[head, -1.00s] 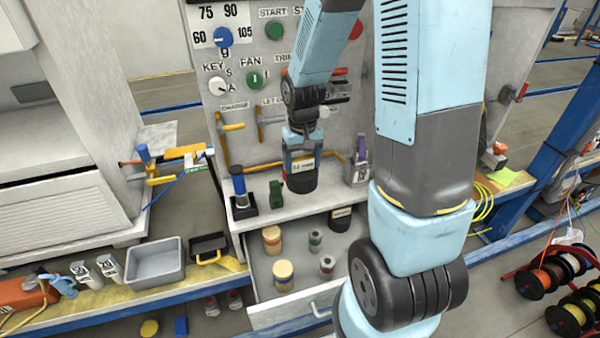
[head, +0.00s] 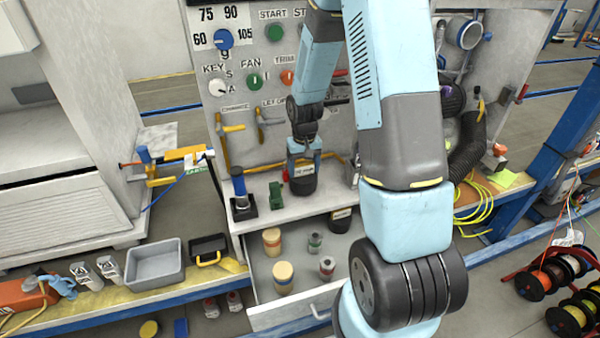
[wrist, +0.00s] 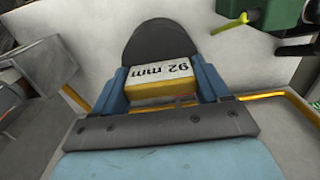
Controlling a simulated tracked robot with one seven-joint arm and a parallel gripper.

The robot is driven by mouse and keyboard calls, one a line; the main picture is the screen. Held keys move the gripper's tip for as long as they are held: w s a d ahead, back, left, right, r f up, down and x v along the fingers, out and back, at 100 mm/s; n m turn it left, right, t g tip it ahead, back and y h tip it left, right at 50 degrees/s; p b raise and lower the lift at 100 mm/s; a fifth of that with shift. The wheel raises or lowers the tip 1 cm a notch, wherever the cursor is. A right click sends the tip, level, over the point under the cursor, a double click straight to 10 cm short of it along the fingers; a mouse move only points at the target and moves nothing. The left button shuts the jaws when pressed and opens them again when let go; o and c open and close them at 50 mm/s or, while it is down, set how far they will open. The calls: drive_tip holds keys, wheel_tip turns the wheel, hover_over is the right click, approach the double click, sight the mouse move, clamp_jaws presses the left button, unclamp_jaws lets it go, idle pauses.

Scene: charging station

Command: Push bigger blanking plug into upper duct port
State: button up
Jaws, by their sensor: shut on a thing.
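My gripper (head: 304,166) is shut on a black round plug (head: 303,184) with a "92 mm" label. It is upright at the grey shelf; I cannot tell whether it touches. In the wrist view, the plug (wrist: 157,40) sits between the blue fingers (wrist: 160,88), label facing the camera. A second dark plug (head: 341,221) lies in the open drawer, partly hidden; its label is too small to read. On the panel at the right, a round pale-rimmed port (head: 467,33) is the upper duct port. Below it is a dark purplish round fitting (head: 453,98), partly behind my arm.
The open drawer (head: 262,318) holds several small cylinders. A blue-handled tool (head: 240,190) and a green block (head: 276,195) stand left of the plug. A corrugated black hose (head: 468,150) and yellow cable (head: 478,205) are at the right.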

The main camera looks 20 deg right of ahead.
drive_tip(key=shift+f, duration=0.95)
drive_tip(key=o, duration=1.4)
drive_tip(key=shift+o, duration=0.2)
